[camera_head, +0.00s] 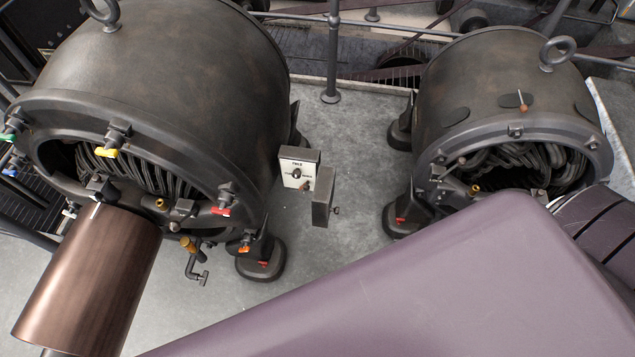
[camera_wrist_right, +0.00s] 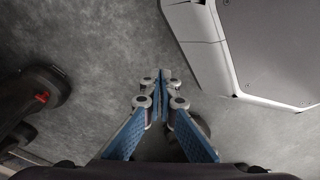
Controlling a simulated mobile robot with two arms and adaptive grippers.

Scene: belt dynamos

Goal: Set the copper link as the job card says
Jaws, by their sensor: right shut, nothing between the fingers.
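I cannot single out a copper link or a readable job card in either view. In the head view, the large dark dynamo (camera_head: 187,62) stands at left. Yellow (camera_head: 106,152), red (camera_head: 221,211) and other coloured terminals sit round its open front, with a copper-brown cylinder (camera_head: 88,278) projecting forward. In the right wrist view my right gripper (camera_wrist_right: 163,76) is shut and empty above grey floor. My left gripper is out of view.
Between the dynamos are a white-faced switch box (camera_head: 298,172) with a knob and a small grey box (camera_head: 322,198). A railing post (camera_head: 333,55) stands behind. My own arm covers the lower right. A dark foot (camera_wrist_right: 38,92) stands left of my right gripper.

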